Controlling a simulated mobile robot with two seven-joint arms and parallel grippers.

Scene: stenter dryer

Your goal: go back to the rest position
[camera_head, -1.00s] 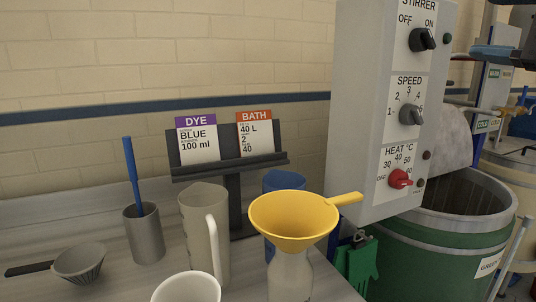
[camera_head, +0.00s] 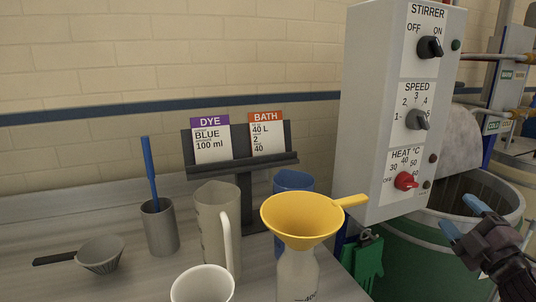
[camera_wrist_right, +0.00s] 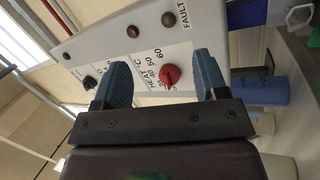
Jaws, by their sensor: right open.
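My right gripper (camera_head: 463,216) is at the right edge of the head view, in front of the green vat. Its two blue fingers are apart with nothing between them. In the right wrist view the open fingers (camera_wrist_right: 160,85) frame the control box (camera_wrist_right: 150,38), whose red heat knob (camera_wrist_right: 169,74) shows beyond them. The box is also in the head view (camera_head: 385,150), clear of the gripper. My left gripper is not in view.
A green vat (camera_head: 405,265) stands below the box. The bench (camera_head: 120,285) holds a yellow funnel (camera_head: 302,218) on a bottle, a grey jug (camera_head: 212,225), a blue jug (camera_head: 292,181), a white cup (camera_head: 203,285), a strainer (camera_head: 101,255) and a card stand (camera_head: 245,178).

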